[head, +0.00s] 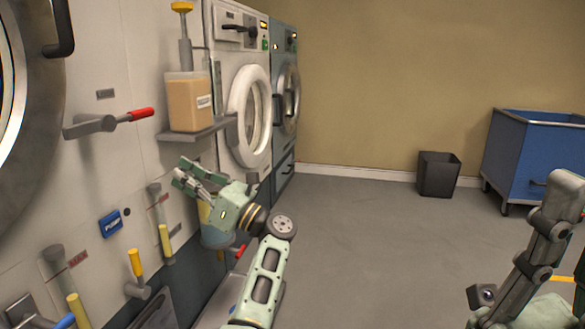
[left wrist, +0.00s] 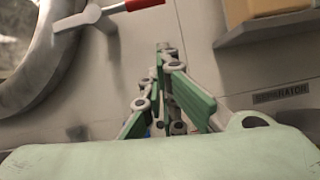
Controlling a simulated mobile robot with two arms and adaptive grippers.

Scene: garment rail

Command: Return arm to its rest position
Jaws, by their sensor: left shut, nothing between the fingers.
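My left arm reaches up from the bottom middle of the head view. Its green and grey left gripper (head: 183,179) is shut and empty, just below the shelf with the amber bottle and in front of the white machine panel. In the left wrist view the fingers of the left gripper (left wrist: 163,62) come together at their tips with nothing between them. Part of my right arm (head: 535,250) shows at the right edge of the head view. Its gripper is not visible.
A red-tipped handle (head: 120,120) sticks out of the panel. The amber bottle (head: 190,102) stands on a grey shelf (head: 200,131) above my left gripper. Round-door machines line the left wall. A dark bin (head: 438,175) and a blue cart (head: 515,155) stand far right. The middle floor is clear.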

